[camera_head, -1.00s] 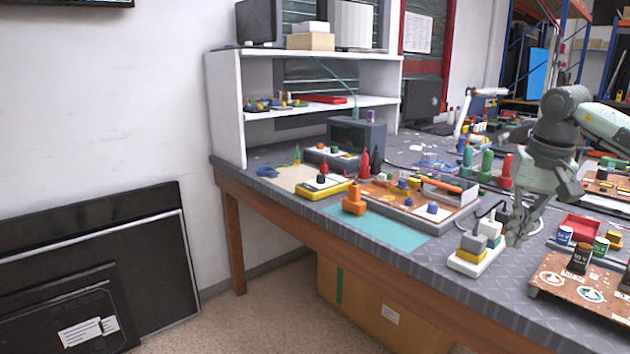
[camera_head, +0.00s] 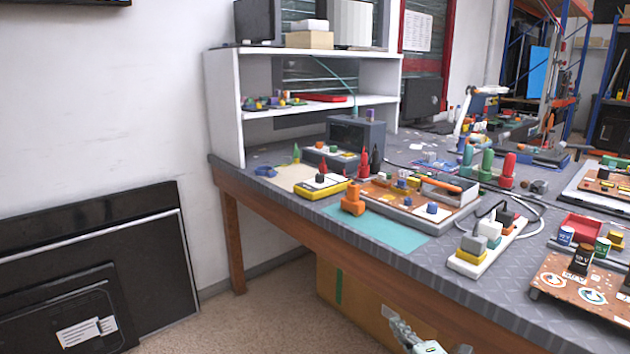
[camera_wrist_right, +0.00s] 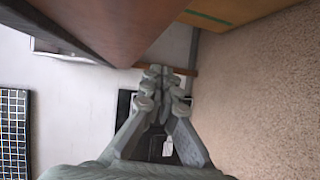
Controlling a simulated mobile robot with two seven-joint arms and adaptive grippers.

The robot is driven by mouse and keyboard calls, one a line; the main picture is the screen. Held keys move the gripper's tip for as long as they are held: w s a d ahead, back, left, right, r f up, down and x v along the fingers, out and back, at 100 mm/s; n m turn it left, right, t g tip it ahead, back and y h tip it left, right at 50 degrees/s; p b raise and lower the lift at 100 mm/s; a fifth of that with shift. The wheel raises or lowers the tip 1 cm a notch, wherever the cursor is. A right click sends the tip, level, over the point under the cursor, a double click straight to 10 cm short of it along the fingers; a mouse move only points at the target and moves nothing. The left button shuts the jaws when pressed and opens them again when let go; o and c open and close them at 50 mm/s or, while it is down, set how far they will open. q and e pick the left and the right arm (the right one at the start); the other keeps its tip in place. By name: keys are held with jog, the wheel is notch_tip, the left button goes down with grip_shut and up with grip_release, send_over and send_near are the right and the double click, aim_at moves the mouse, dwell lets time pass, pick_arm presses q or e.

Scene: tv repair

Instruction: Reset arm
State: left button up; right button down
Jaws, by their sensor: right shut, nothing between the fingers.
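My right gripper (camera_head: 397,322) is low at the bottom of the head view, in front of the table's front edge. In the right wrist view its fingers (camera_wrist_right: 163,73) are closed together with nothing between them. They point toward the floor area by the wall, with the table's wooden edge (camera_wrist_right: 95,30) close at the upper left. Most of my right arm is outside the head view. My left gripper is in neither view.
The workbench (camera_head: 355,265) holds a power strip (camera_head: 487,250) with plugs, an orange-brown circuit board (camera_head: 555,280), a red tray (camera_head: 580,228) and a yellow meter (camera_head: 320,190). A cardboard box (camera_head: 360,310) stands under it. Dark TV panels (camera_head: 90,265) lean on the wall.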

jog(key=s+d+f+m+g+h, duration=0.2)
jog(key=s+d+f+m+g, duration=0.15)
jog(key=s+f+m, duration=0.4)
jog(key=s+d+f+m+g+h, duration=0.35)
jog(key=s+f, duration=0.55)
jog(key=f, duration=0.4)
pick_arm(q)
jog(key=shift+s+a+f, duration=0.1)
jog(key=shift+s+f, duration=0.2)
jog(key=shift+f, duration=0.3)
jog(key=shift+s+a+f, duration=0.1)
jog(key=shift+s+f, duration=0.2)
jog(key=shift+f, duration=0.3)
pick_arm(e)
jog(key=s+d+f+m+g, duration=0.1)
jog(key=s+f+m+g, duration=0.2)
jog(key=s, duration=0.8)
jog(key=s+f+m+g, duration=0.3)
jog(key=s+f, duration=0.5)
jog(key=s, duration=0.3)
jog(key=shift+s+d+m, duration=0.25)
jog(key=shift+d+m, duration=0.15)
jog(key=shift+m, duration=0.5)
jog(key=shift+y, duration=0.35)
